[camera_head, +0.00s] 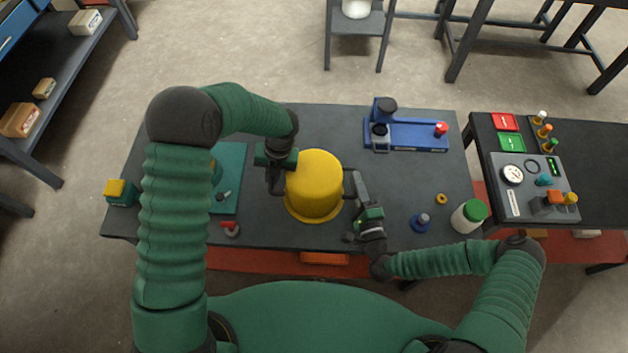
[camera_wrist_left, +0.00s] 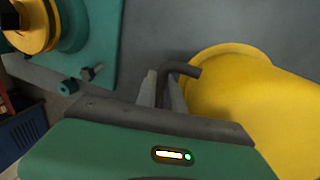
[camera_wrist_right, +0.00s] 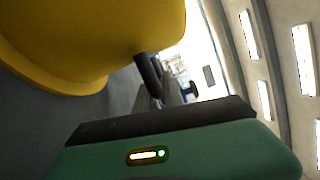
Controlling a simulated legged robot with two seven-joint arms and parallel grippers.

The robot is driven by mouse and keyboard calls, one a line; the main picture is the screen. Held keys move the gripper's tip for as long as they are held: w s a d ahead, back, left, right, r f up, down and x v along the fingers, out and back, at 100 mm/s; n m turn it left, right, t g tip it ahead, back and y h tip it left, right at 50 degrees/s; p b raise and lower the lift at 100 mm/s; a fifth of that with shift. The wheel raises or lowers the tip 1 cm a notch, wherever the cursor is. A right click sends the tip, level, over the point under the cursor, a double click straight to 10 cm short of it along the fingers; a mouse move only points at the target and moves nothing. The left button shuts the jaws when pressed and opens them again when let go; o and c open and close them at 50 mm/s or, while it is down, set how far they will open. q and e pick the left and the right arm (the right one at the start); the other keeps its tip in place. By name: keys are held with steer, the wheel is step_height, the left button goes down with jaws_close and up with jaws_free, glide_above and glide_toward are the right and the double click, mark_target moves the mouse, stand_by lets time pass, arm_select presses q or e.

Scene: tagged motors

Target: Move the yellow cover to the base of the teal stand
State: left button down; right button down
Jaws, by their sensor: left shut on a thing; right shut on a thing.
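The yellow cover (camera_head: 314,183), a dome-like cylinder with a flange at its lower rim, is upright in the middle of the dark table. It has a dark handle on each side. My left gripper (camera_head: 277,186) is shut on the left handle; the left wrist view shows the handle (camera_wrist_left: 183,69) between its fingers. My right gripper (camera_head: 357,193) is shut on the right handle, which shows in the right wrist view (camera_wrist_right: 149,72). The teal stand (camera_head: 230,170) is left of the cover, partly hidden behind my left arm. I cannot tell whether the cover touches the table.
A blue fixture (camera_head: 412,136) stands at the back right. A white jar with a green lid (camera_head: 468,216), a blue knobbed part (camera_head: 421,222) and a yellow ring (camera_head: 441,199) are at the right. A red-handled part (camera_head: 230,228) lies near the front. A teal-and-yellow block (camera_head: 121,192) is far left.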

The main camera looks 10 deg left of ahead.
arm_select(q)
steer(key=shift+d+r, duration=0.1)
arm_select(e)
steer(key=shift+s+a, duration=0.1)
